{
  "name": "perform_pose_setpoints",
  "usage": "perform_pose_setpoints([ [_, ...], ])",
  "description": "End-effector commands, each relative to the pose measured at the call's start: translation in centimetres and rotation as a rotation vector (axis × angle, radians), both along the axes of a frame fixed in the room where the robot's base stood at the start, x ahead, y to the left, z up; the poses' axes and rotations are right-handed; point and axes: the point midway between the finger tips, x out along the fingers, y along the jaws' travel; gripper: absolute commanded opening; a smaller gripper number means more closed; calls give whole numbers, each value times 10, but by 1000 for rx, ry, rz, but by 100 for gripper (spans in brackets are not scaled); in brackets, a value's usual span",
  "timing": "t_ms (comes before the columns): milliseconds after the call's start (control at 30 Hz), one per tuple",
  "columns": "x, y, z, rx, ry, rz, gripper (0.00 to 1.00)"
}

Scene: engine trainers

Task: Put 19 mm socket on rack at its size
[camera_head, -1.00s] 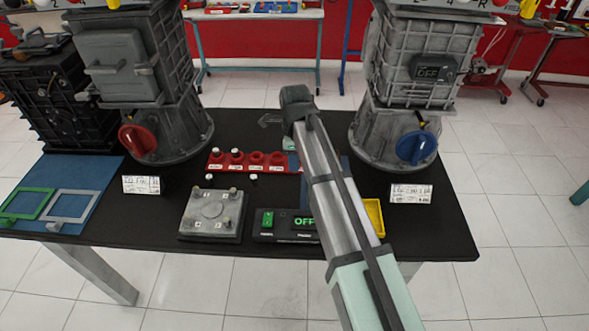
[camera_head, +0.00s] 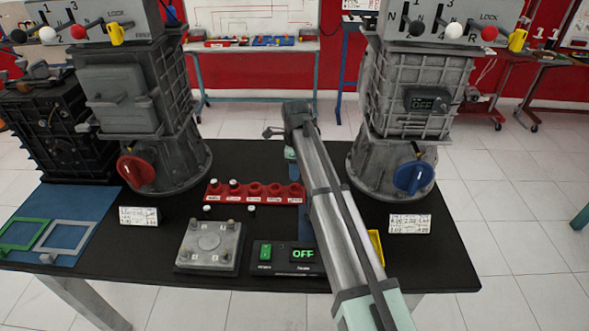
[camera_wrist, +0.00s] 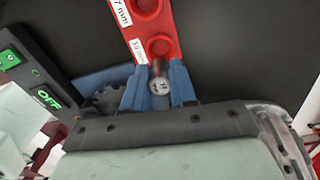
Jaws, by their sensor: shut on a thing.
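The red socket rack (camera_head: 255,195) lies mid-table with a row of labelled round places. Two sockets (camera_head: 212,183) (camera_head: 234,184) stand at its left end. In the wrist view, my gripper (camera_wrist: 155,88) has its blue fingers shut on a small socket (camera_wrist: 159,86). The socket has a pale, marked end and a dark brownish upper part. It is at the near end of the rack (camera_wrist: 150,30), close to the last round place and its label. I cannot tell whether it touches the rack.
Two small white-topped pieces (camera_head: 207,208) (camera_head: 251,208) stand in front of the rack. A grey plate block (camera_head: 210,245) and an OFF switch box (camera_head: 285,256) are nearer. A yellow tray (camera_head: 376,246) is partly behind my arm. Large grey machines (camera_head: 140,110) (camera_head: 410,110) flank the rack.

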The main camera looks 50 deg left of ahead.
Motion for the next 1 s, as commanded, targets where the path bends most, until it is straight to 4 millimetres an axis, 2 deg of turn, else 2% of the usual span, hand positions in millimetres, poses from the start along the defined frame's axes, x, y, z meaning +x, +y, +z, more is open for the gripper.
perform_pose_setpoints([
  [500,0,0,-38,-1,1,0,0],
  [1000,0,0,-42,-1,1,0,0],
])
